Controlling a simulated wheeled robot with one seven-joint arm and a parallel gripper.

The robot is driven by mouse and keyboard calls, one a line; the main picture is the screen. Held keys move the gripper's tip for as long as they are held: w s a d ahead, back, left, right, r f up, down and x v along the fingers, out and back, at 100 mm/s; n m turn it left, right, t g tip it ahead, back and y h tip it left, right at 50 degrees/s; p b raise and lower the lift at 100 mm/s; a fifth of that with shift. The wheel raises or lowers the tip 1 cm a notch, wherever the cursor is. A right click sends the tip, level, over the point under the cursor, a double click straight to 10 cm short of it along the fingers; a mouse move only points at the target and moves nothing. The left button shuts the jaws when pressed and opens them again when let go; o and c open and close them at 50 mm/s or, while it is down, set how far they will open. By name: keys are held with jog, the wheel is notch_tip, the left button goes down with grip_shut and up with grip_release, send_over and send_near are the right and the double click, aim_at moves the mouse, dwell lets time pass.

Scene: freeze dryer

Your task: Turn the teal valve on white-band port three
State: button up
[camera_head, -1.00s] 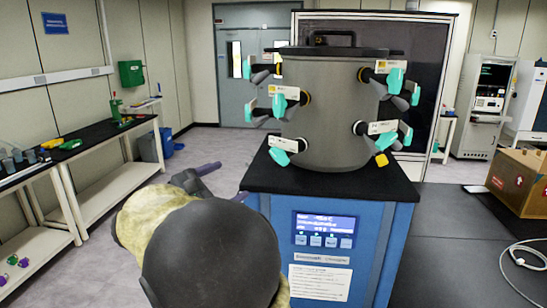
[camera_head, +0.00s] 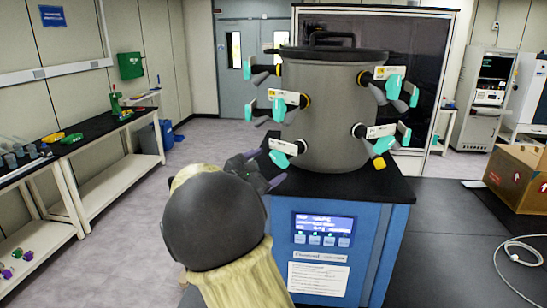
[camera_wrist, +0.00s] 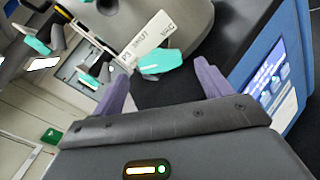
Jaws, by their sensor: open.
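A grey drum (camera_head: 327,115) with several teal-handled valves stands on the blue freeze dryer (camera_head: 380,250). The lower-left port's teal valve (camera_head: 284,147) has a white tag and sits nearest my gripper (camera_head: 268,169). In the wrist view, a teal valve handle (camera_wrist: 160,63) lies ahead, between my gripper's (camera_wrist: 162,72) purple fingers in the picture. Its white tag (camera_wrist: 147,38) seems to read P3, SHUT and VAC. The fingers are apart and hold nothing. Contact with the handle cannot be told. My arm hides part of the cabinet's left side.
Another teal valve (camera_head: 279,108) sits above the lower-left one, and a further valve (camera_head: 380,131) is on the right. A black-topped bench (camera_head: 95,135) runs along the left. A cardboard box (camera_head: 518,180) stands at right. The floor between bench and dryer looks clear.

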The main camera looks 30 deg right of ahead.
aim_at(277, 160)
jog(key=x, duration=0.3)
jog(key=shift+d+p, duration=0.1)
jog(key=shift+p, duration=0.25)
jog(key=c, duration=1)
